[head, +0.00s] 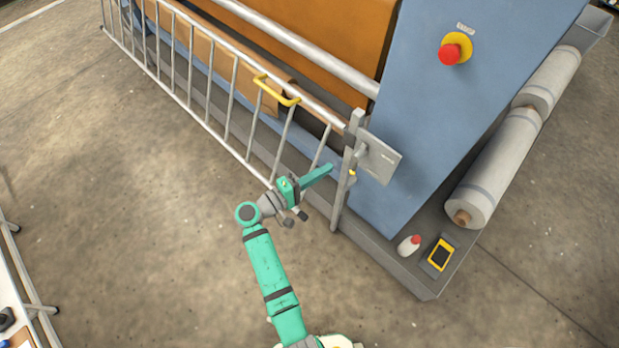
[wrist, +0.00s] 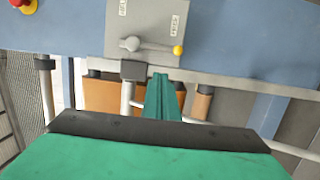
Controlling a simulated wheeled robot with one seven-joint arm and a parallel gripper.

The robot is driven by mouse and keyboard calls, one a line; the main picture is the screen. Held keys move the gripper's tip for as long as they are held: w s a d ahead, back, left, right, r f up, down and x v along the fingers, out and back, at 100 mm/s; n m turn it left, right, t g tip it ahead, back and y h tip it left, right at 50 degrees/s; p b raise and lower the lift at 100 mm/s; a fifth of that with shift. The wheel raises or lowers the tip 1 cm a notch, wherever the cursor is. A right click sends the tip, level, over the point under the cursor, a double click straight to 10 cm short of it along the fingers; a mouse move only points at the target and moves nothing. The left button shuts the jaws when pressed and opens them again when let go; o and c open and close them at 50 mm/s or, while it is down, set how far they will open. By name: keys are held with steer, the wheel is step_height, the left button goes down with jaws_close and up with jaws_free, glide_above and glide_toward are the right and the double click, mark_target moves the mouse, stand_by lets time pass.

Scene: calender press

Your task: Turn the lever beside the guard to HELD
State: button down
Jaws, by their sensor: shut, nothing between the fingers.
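The lever (wrist: 152,47) has a grey arm and a yellow knob (wrist: 178,50); it sits on a light grey plate (wrist: 147,18). In the wrist view the arm points right from its pivot. The plate's two small labels are too unclear to read surely. In the head view the plate (head: 380,160) stands on a post at the near end of the barred guard (head: 232,95), with the yellow knob (head: 352,173) low on its left. My gripper (head: 330,167) is shut and empty, its green fingertips close to the post. In the wrist view the fingertips (wrist: 161,77) appear just below the lever arm.
The guard has a yellow handle (head: 276,90). A blue machine side (head: 470,90) with a red stop button (head: 450,54) rises behind the plate. A white bottle (head: 409,245) and a yellow device (head: 440,255) lie on the base ledge.

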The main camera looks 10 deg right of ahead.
mark_target(357, 160)
steer(key=d, duration=0.5)
steer(key=shift+s+d, duration=0.15)
steer(key=shift+s, duration=0.2)
steer(key=shift+w+d, duration=0.1)
